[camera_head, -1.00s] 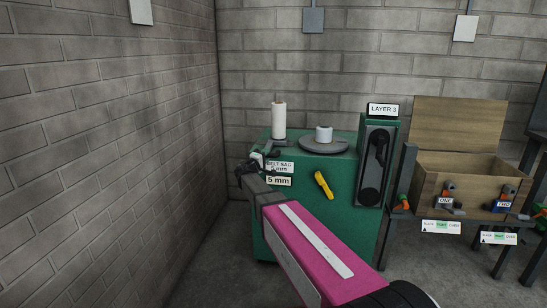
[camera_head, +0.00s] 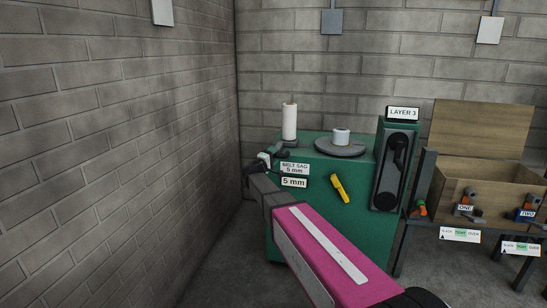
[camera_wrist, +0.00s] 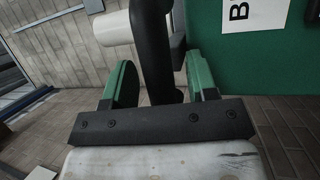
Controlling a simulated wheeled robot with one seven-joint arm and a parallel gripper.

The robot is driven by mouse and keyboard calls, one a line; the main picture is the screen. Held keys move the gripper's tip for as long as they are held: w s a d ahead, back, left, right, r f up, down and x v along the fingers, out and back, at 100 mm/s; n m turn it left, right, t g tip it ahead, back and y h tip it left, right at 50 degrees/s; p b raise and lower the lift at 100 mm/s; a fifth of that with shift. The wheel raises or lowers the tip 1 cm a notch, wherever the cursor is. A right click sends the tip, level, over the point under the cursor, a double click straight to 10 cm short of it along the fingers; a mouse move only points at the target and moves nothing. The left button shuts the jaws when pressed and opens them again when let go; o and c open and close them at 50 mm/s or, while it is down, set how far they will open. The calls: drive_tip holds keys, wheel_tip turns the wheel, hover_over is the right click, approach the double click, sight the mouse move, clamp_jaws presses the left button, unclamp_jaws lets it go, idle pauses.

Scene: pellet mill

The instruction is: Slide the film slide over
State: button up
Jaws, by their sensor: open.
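A green machine (camera_head: 330,225) stands in the corner, with an upright white roll (camera_head: 289,122) and a smaller white roll (camera_head: 341,137) on a grey disc. I cannot tell for certain which part is the film slide. A dark part (camera_head: 271,154) sticks out at the machine's left top edge. My gripper (camera_head: 254,172) is beside it. In the wrist view my gripper (camera_wrist: 160,85) is open, its green-padded fingers on either side of a dark upright bar (camera_wrist: 153,45). I see a gap at each side of the bar. The white roll also shows there (camera_wrist: 115,28), beyond the left finger.
Signs read "BELT SAG 5 mm" (camera_head: 295,169) and "5 mm" (camera_head: 294,183). A yellow handle (camera_head: 340,188) is on the machine's front. A "LAYER 3" panel (camera_head: 396,165) stands at its right. A wooden box (camera_head: 485,190) is farther right. A brick wall (camera_head: 110,150) bounds the left.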

drive_tip(key=v, duration=1)
drive_tip(key=shift+s+a, duration=0.25)
drive_tip(key=shift+s, duration=0.05)
drive_tip(key=shift+f, duration=0.15)
drive_tip(key=s+d+f+m+g+y, duration=0.4)
drive_tip(key=s+d+f+g, duration=0.5)
drive_tip(key=s+d+f, duration=0.6)
drive_tip(key=s+f+m+g+y, duration=0.2)
drive_tip(key=s+f+g+y, duration=0.1)
drive_tip(key=s, duration=0.5)
drive_tip(key=s+d+f+m+g+y, duration=0.1)
drive_tip(key=s+f+m+g+y, duration=0.2)
drive_tip(key=s+y, duration=0.3)
drive_tip(key=s+f, duration=0.1)
drive_tip(key=s, duration=0.2)
drive_tip(key=shift+s+f, duration=0.15)
drive_tip(key=shift+f, duration=0.1)
